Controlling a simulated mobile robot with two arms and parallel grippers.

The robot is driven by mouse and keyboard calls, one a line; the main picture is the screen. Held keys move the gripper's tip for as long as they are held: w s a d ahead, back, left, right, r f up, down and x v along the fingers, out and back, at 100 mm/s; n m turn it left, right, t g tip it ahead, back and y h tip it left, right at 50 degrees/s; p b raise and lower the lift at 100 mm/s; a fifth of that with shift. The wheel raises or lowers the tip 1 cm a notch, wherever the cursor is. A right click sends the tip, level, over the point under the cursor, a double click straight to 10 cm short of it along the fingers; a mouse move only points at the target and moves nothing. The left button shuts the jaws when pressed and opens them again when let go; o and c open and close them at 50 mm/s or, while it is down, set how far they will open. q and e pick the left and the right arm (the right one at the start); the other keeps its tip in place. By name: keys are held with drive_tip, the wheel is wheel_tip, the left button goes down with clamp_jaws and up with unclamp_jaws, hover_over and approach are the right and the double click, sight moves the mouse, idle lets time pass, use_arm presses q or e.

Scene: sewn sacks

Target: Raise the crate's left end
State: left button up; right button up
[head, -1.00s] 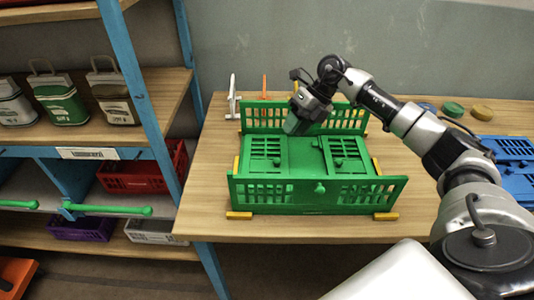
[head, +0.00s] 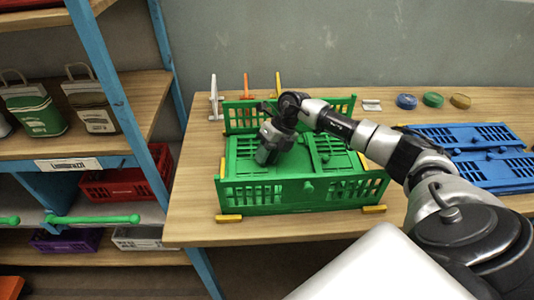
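The green crate (head: 302,204) stands on the wooden table with its front and back walls upright. Its left end (head: 243,169) and right end (head: 335,155) lie folded down flat inside, between the walls. My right gripper (head: 266,157) points down over the left end, near that panel's inner edge, and hides part of it. I cannot tell whether its fingertips touch the panel or how far apart they are. My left gripper is not in view.
Yellow blocks (head: 228,218) sit at the crate's corners. A blue folded crate (head: 470,170) lies to the right. Round discs (head: 433,99) and upright hooks (head: 213,97) stand at the back. Shelves with a blue post (head: 107,80) rise on the left. The table's front strip is clear.

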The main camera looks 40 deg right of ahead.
drive_tip(key=shift+w, duration=0.1)
drive_tip(key=shift+c, duration=0.3)
clamp_jaws()
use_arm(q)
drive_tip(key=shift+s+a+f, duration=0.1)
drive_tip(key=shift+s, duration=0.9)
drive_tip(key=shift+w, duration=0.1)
